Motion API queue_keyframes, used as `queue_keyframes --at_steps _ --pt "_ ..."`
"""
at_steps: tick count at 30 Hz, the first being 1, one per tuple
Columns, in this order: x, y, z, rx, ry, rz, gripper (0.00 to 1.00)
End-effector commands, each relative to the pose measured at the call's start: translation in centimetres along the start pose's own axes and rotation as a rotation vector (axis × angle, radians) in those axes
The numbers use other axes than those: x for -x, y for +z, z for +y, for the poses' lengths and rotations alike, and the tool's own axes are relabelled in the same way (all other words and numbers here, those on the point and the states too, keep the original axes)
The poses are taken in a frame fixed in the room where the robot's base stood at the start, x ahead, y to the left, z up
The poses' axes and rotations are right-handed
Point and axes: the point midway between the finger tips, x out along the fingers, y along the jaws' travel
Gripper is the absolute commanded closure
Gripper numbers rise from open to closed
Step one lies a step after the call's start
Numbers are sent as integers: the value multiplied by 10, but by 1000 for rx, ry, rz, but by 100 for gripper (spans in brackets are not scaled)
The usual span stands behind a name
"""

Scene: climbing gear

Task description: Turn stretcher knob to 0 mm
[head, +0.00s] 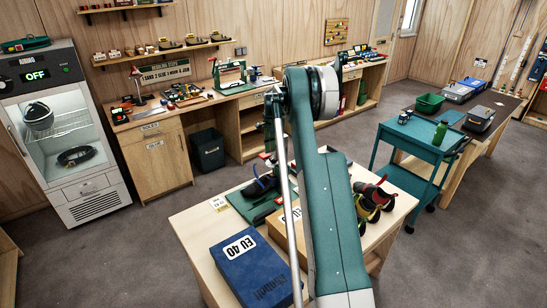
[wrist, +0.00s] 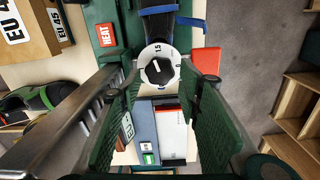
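The stretcher knob (wrist: 158,71) is a black grip on a round white dial in the upper middle of the wrist view. The marking 1.5 is at the dial's top and what looks like 0 is at its right. A small white mark shows on the black grip; its exact setting is too small to read. My gripper (wrist: 160,90) is open, its green fingers left and right of the knob, with a visible gap between them. I cannot tell how far the fingertips are from it. In the head view a dark shoe (head: 262,188) sits on the green stretcher base (head: 249,208); my arm hides my gripper.
A dark strapped part (wrist: 158,25) adjoins the dial, with a red HEAT label (wrist: 106,35) and red block (wrist: 206,62) nearby. A blue EU 40 box (head: 250,268) and climbing shoes (head: 373,198) are on the table. A teal cart (head: 425,150) stands to the right.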

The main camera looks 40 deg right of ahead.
Motion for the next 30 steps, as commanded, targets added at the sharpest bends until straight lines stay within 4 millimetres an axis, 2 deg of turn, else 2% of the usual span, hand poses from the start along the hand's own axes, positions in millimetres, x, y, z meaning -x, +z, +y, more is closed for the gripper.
queue_keyframes --at_steps 3,9,21,25,30 --pt "-15 0 0 0 0 0 65" --pt "-30 0 0 0 0 0 65" --pt "-35 0 0 0 0 0 65" --pt "-35 0 0 0 0 0 82" --pt "-35 0 0 3 0 0 84"
